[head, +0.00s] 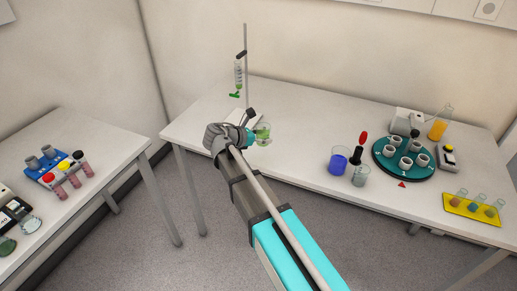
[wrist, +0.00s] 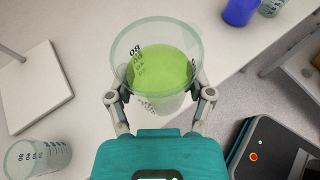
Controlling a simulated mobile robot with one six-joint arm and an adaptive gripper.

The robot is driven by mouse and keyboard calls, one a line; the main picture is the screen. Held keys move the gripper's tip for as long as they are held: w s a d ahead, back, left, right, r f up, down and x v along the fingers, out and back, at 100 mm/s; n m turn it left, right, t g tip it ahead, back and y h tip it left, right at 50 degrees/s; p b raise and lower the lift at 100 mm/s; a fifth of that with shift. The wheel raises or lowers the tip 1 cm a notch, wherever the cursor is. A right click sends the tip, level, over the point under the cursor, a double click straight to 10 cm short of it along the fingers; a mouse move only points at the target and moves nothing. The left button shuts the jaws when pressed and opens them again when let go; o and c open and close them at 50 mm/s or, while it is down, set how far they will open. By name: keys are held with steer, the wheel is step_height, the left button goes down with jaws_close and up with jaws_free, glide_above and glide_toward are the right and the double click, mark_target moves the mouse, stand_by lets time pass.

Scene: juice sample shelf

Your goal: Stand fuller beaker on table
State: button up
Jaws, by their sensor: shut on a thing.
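My gripper (head: 250,136) is shut on a clear beaker (head: 263,131) holding bright green liquid, near the front edge of the long table (head: 300,152). In the wrist view the fingers clasp this beaker (wrist: 143,98) from both sides, and its graduation marks show. It looks roughly upright; I cannot tell whether its base touches the table. A second clear beaker (wrist: 38,158) with dark marks stands on the table at the lower left of the wrist view. It looks empty or nearly so.
A stand with a burette (head: 239,75) is behind my gripper. To the right are a blue beaker (head: 338,161), a greyish beaker (head: 361,176), a teal round holder (head: 404,173) and a yellow rack (head: 471,208). Bare tabletop lies between my gripper and the blue beaker.

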steer(key=b, duration=0.6)
glide_above(258, 150)
steer(key=f, duration=0.4)
steer(key=s+f, duration=0.1)
steer(key=f, duration=0.1)
steer(key=shift+d, duration=0.25)
steer(key=shift+w+f, duration=0.1)
steer(key=shift+w+a+f+b, duration=0.15)
steer(key=shift+w+f+b, duration=0.35)
steer(key=shift+f, duration=0.15)
steer(key=shift+s+f+b, duration=0.15)
steer(key=shift+f+b, duration=1.2)
steer(key=shift+f, duration=0.15)
steer(key=o, duration=1.2)
